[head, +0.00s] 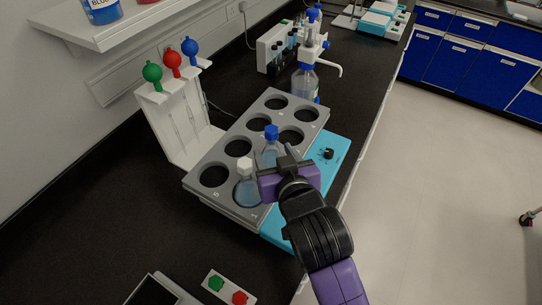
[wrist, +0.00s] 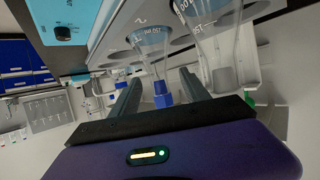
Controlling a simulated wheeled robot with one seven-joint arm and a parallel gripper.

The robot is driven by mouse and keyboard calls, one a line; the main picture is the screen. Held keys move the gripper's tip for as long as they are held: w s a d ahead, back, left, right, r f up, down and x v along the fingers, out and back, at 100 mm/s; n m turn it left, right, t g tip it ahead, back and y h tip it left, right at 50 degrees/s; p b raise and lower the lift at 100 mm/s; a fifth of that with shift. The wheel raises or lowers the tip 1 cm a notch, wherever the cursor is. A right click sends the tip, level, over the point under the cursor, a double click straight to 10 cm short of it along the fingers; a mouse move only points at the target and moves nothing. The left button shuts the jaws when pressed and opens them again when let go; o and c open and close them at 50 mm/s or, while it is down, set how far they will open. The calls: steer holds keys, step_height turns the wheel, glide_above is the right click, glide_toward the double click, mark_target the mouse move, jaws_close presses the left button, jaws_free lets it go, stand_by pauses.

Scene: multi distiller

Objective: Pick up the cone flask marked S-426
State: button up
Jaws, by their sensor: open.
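A conical flask with a blue cap (head: 271,133) and pale blue liquid stands in the grey rack. A second conical flask with a white cap (head: 245,184) stands in the rack nearer to me. My gripper (head: 277,165) is open beside the blue-capped flask, on its right and near side. In the wrist view, which looks inverted, the blue-capped flask (wrist: 152,48) has its cap between the two open fingers (wrist: 160,82). The other flask (wrist: 218,45) stands just outside the right finger. Both labels show only in part, and I cannot read S-426 on either.
The grey rack (head: 239,127) has several empty holes and sits on a light blue device with a knob (head: 328,153). A bottle with a dispenser (head: 306,80) stands at the far end. Red and green buttons (head: 228,289) lie in front.

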mark_target(273, 146)
steer(key=x, duration=0.2)
steer(key=p+x, duration=0.1)
steer(key=shift+w+d+r, duration=0.1)
steer(key=shift+w+r, duration=0.05)
steer(key=shift+w, duration=0.25)
steer(key=shift+w+f, duration=0.3)
steer(key=shift+w, duration=0.15)
jaws_close()
stand_by(0.7)
